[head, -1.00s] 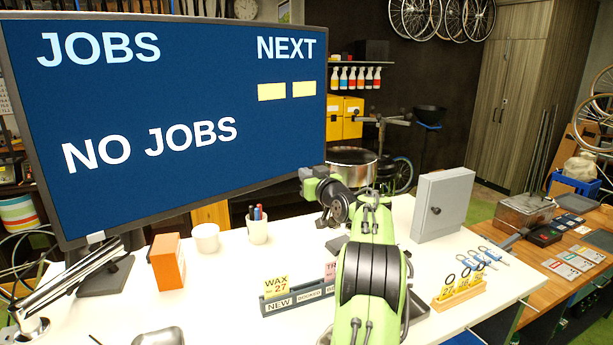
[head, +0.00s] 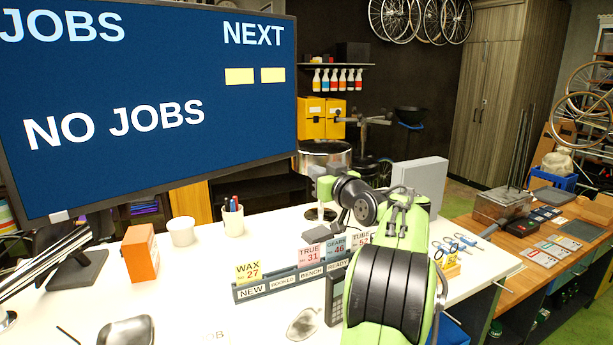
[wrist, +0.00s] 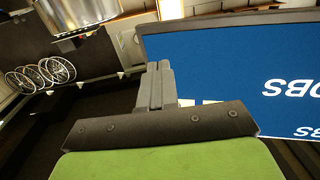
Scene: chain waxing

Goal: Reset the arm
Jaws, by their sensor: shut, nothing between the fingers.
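My green and black arm rises at the right of centre in the head view, over the white desk (head: 190,275). Its fingers are hard to make out there. In the wrist view my gripper (wrist: 158,72) has its two grey fingers together, with nothing between them. The fingers point toward the dark wall and the lower edge of the monitor (wrist: 240,75), apart from any object on the desk.
The large monitor (head: 140,110) reads "NO JOBS". A card rack (head: 290,282), an orange box (head: 141,253), a white cup (head: 181,231) and a pen cup (head: 232,220) stand on the desk. A grey box (head: 432,180) is partly behind my arm. A wooden bench (head: 560,245) is at right.

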